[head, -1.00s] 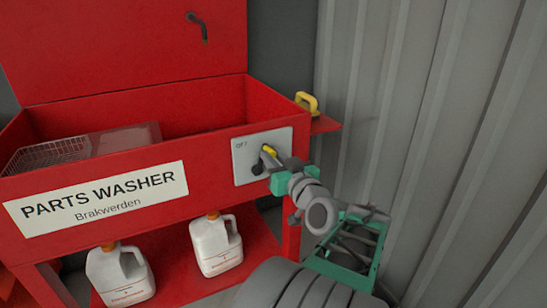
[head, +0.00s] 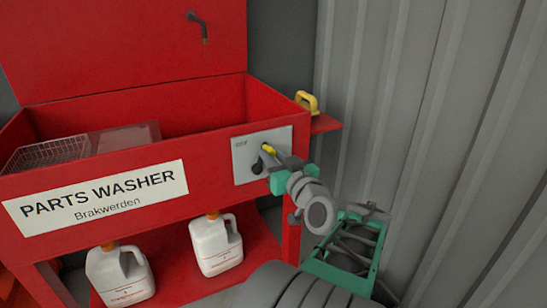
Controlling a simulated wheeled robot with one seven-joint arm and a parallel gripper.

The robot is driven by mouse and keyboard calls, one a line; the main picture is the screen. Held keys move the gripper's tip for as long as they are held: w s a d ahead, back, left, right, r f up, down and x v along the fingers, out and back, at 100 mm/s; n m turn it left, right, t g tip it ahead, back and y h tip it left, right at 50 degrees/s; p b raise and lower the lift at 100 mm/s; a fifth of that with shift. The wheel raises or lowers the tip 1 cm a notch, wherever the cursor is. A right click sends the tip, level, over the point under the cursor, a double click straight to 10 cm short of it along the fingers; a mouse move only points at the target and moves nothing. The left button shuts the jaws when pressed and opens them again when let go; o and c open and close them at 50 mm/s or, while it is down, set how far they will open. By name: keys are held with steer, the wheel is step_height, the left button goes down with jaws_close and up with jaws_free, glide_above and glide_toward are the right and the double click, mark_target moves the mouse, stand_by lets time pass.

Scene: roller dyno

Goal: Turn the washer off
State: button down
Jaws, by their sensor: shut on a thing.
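The red parts washer (head: 225,158) stands with its lid up in the head view. On the right of its front is a grey switch panel (head: 246,147) with small lettering at its upper left. A yellow switch handle (head: 268,149) shows at the middle of the panel. My gripper (head: 266,157) is at the panel, its dark fingers shut on the yellow handle. The fingers and the green gripper body hide part of the handle and the panel's lower right.
A yellow-handled object (head: 308,102) rests on the small red side shelf (head: 326,124). A wire basket (head: 45,157) sits in the basin. White jugs (head: 215,246) stand on the lower shelf. A grey corrugated wall (head: 430,130) is close on the right.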

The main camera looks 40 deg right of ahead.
steer(key=a+n+b, duration=0.1)
steer(key=b, duration=0.2)
steer(key=a+n+b, duration=0.1)
steer(key=n+b, duration=0.1)
steer(key=b, duration=0.1)
steer(key=shift+w, duration=0.3)
steer(key=c, duration=1.2)
jaws_free()
steer(key=shift+r, duration=0.1)
steer(key=p+v, duration=0.1)
steer(key=v, duration=0.6)
steer(key=shift+s+a, duration=0.2)
steer(key=shift+s, duration=0.2)
